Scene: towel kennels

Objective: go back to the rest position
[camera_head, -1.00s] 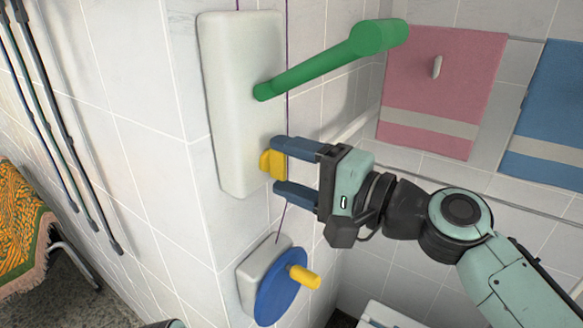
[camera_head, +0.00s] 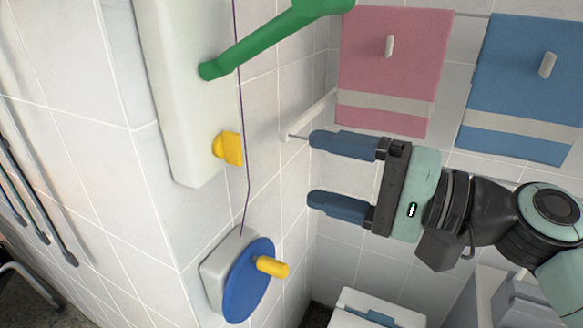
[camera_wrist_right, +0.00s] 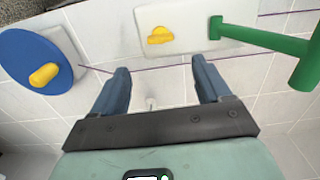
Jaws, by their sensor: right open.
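My right gripper (camera_head: 325,175) is open and empty in the head view, to the right of the white wall panel (camera_head: 182,100) and apart from it. Its two blue fingers also show in the right wrist view (camera_wrist_right: 160,82), spread with nothing between them. The panel carries a yellow knob (camera_head: 228,148) and a green lever (camera_head: 265,45). The knob is to the left of my right fingertips, with a clear gap. My left gripper is not in view.
A blue disc (camera_head: 250,280) with a yellow handle (camera_head: 272,266) is mounted below the panel. Pink (camera_head: 390,70) and blue (camera_head: 525,90) towels hang on the back wall. A white box-like object (camera_head: 380,305) stands low behind my right gripper. A thin purple line runs along the wall.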

